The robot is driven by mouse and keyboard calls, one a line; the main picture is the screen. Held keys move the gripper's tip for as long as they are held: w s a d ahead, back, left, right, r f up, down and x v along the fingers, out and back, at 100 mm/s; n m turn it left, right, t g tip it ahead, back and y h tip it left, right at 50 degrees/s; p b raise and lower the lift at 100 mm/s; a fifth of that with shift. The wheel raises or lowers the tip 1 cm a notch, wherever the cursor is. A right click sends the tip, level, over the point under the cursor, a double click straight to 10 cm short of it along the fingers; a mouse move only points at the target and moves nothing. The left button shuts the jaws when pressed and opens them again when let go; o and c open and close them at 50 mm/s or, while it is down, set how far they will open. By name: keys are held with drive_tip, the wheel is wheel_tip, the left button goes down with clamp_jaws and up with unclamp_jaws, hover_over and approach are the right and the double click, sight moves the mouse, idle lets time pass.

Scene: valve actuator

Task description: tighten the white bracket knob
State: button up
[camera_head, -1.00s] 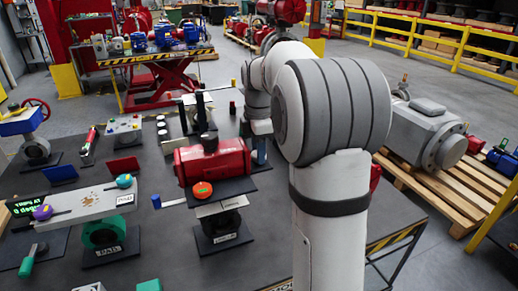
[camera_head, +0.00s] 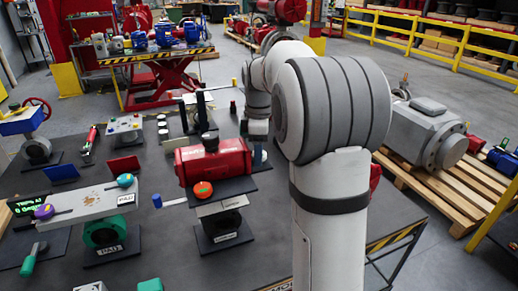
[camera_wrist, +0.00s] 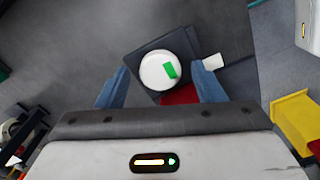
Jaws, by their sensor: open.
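The white knob (camera_wrist: 158,71) shows in the wrist view as a round white disc with a green mark on its face. It lies over a dark square plate (camera_wrist: 150,48). My gripper (camera_wrist: 161,69) is open, with one blue finger on each side of the knob and gaps showing between. I cannot tell how far above the knob the fingertips are.
A red body lies just below the knob in the wrist view, with a small white tab (camera_wrist: 213,62) to its right. A yellow block (camera_wrist: 293,118) stands at the lower right.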

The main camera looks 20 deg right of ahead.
wheel_tip(320, 180, up, 8)
drive_tip(key=shift+f+b, duration=0.1)
drive_tip(key=shift+b, duration=0.25)
drive_tip(key=shift+s+f, duration=0.1)
idle(0.7)
